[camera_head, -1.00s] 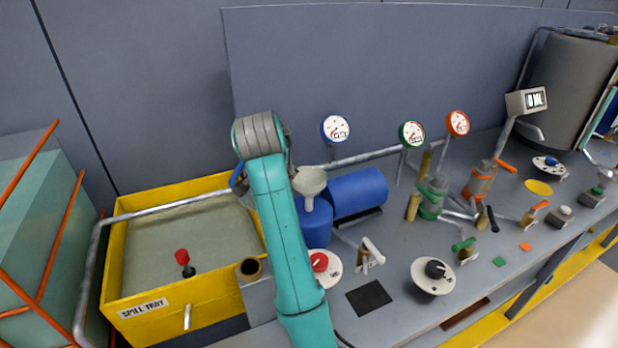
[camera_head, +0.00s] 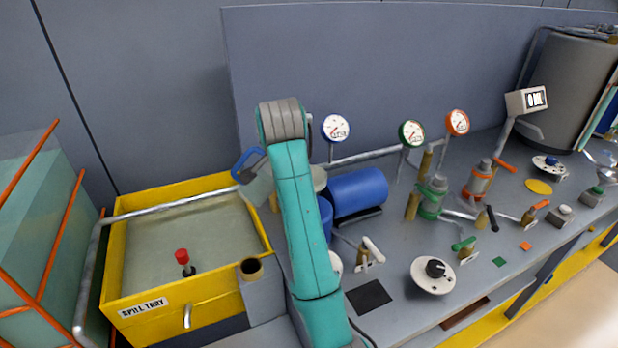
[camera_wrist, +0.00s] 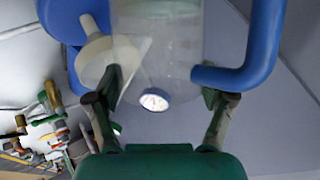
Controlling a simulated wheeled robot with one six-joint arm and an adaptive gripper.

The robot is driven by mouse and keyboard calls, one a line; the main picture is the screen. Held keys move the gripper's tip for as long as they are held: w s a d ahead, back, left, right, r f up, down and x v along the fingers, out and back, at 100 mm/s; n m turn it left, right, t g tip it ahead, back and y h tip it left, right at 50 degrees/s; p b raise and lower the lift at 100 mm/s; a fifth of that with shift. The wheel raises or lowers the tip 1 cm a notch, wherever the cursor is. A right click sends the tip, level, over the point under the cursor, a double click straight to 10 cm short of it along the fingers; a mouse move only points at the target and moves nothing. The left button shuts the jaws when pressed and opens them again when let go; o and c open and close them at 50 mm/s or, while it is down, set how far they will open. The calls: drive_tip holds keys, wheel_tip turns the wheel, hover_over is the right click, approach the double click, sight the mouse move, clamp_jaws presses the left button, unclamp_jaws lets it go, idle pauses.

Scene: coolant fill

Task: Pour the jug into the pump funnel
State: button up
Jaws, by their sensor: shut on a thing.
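The clear jug (camera_head: 259,188) with its blue handle (camera_head: 247,163) shows just left of my arm, raised and tilted beside the spill tray's right end. In the wrist view my gripper (camera_wrist: 164,92) is shut on the see-through jug (camera_wrist: 165,45), with the blue handle (camera_wrist: 245,68) on the right. The pale funnel (camera_head: 319,178) is mostly hidden behind my arm in the head view. In the wrist view the funnel (camera_wrist: 100,55) appears left of the jug, partly overlapped by it. The blue pump (camera_head: 357,191) lies right of the funnel. I cannot tell the liquid level or whether any flows.
The yellow spill tray (camera_head: 112,260) with a red-topped knob (camera_head: 182,256) is at left. A pipe rail (camera_head: 170,205) crosses it. Gauges (camera_head: 336,128), valves (camera_head: 432,198) and a white dial (camera_head: 433,276) crowd the bench at right. A dark square pad (camera_head: 369,298) lies near the front.

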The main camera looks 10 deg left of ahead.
sight(259, 172)
drive_tip(key=shift+w+d+r+m+g+y+p, duration=0.3)
drive_tip(key=shift+r+m+g+y+p, duration=0.2)
drive_tip(key=shift+y, duration=0.35)
drive_tip(key=shift+w+d+r+m+g+y+p, duration=0.25)
drive_tip(key=shift+d+m+g+y+p, duration=0.3)
drive_tip(key=shift+y, duration=0.3)
idle(3.5)
